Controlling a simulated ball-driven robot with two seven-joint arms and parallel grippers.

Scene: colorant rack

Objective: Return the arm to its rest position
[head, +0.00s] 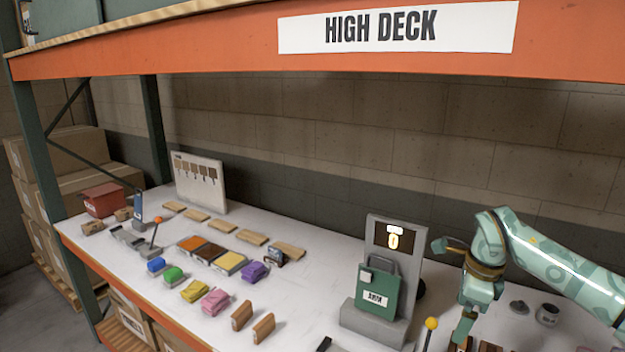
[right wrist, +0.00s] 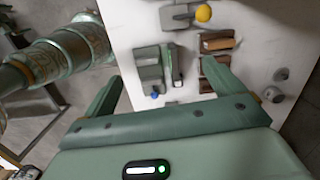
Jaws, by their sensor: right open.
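My right arm (head: 545,255) comes in from the right of the head view, in pale green with tan bands at the wrist. My right gripper (head: 464,328) points down over the right part of the white table, to the right of the grey stand. In the right wrist view the two fingers of the right gripper (right wrist: 168,84) are apart, with nothing held between them. Below and beyond them lie a grey block (right wrist: 149,72) and a brown-topped piece (right wrist: 217,44). My left gripper is in neither view.
A grey stand (head: 350,322) with a display and green bag (head: 379,288) is left of the right gripper. A yellow-knobbed lever (head: 431,323) stands close by. Colored packets and trays fill the table's left half. The orange beam (head: 200,58) crosses above.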

